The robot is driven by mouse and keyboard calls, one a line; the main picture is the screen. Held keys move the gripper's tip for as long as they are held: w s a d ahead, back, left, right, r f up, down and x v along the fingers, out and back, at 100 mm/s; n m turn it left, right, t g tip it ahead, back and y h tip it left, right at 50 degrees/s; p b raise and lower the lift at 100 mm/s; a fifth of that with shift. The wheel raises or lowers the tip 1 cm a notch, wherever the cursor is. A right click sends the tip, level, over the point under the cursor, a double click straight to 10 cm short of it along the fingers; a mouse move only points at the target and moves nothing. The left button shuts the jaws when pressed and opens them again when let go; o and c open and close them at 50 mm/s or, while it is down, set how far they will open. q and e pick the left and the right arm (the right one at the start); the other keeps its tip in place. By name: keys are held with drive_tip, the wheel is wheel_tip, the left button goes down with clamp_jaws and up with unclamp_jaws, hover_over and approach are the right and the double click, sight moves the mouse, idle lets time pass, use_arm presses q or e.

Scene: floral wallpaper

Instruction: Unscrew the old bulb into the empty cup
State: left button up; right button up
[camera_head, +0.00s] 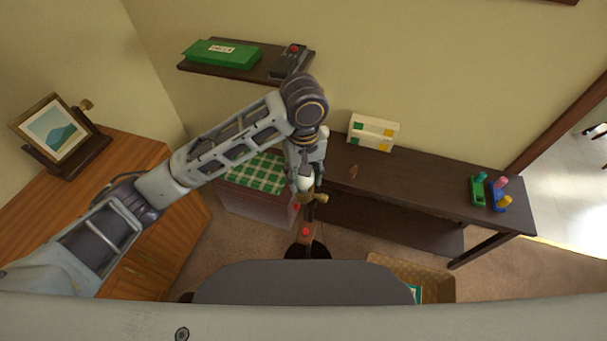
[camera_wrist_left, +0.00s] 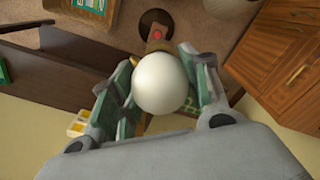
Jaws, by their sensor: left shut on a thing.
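My left gripper (camera_head: 304,172) reaches down from above in the middle of the head view. It is shut on a white round bulb (camera_wrist_left: 164,84), which sits between the two fingers in the left wrist view. The bulb (camera_head: 304,184) also shows in the head view, right beside a brass-coloured fitting (camera_head: 317,198). Below it stands a brown post with a red button (camera_head: 305,231) and a dark round foot. I cannot tell whether the bulb is still threaded in the fitting. No empty cup can be made out. My right gripper is not in view.
A dark bench (camera_head: 430,187) runs along the wall, with a white box (camera_head: 373,131) and a coloured peg toy (camera_head: 490,192) on it. A green checked cloth (camera_head: 256,173) covers a box. A wooden cabinet (camera_head: 135,150) stands left; a basket (camera_head: 440,284) sits on the floor.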

use_arm(q)
drive_tip(key=shift+n, duration=0.7)
drive_tip(key=o, duration=1.2)
